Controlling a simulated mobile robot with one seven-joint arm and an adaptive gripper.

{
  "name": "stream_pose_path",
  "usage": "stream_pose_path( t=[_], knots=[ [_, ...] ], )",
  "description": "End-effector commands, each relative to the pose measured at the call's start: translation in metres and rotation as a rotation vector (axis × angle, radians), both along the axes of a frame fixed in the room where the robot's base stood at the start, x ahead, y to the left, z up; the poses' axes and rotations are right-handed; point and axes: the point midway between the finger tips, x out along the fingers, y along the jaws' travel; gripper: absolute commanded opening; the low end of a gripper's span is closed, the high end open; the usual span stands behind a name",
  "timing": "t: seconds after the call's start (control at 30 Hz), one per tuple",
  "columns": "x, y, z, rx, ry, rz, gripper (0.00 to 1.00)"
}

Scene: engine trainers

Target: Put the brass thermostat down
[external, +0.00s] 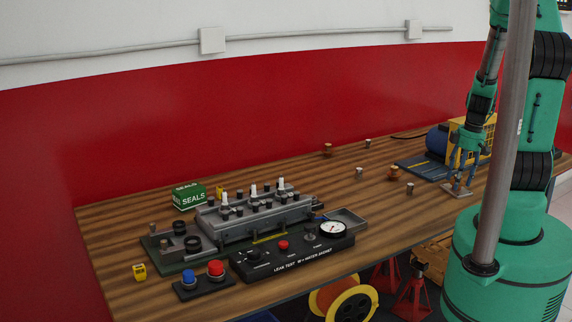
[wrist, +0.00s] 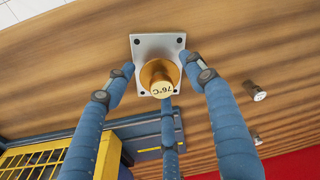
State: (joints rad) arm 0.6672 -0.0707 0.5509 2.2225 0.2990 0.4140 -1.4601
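The brass thermostat (wrist: 160,78), marked 76°C, stands on a square silver plate (wrist: 145,45) with corner holes in the wrist view. In the external view the plate (external: 456,191) rests on the wooden bench, near the front edge at right. My gripper (wrist: 157,72) has its blue fingers spread around the thermostat, with visible gaps at the left and right. The third finger comes up close below it; I cannot tell whether it touches. In the external view my gripper (external: 463,178) is low over the plate, and the thermostat is largely hidden by the fingers.
Several small plugs (external: 360,172) and brass pieces (external: 394,174) stand left of my gripper. A blue and yellow machine (external: 437,140) is close behind it. The engine block (external: 255,215), green SEALS box (external: 188,197) and leak test panel (external: 290,258) are farther left.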

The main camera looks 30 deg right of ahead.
Motion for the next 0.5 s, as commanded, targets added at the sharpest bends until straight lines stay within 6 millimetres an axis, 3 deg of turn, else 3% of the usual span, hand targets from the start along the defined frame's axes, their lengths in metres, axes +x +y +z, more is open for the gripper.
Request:
stream_pose_path(
  t=[0.5],
  knots=[
    [0.0001, -0.0002, 0.0047, 0.000, 0.000, 0.000, 0.61]
  ],
)
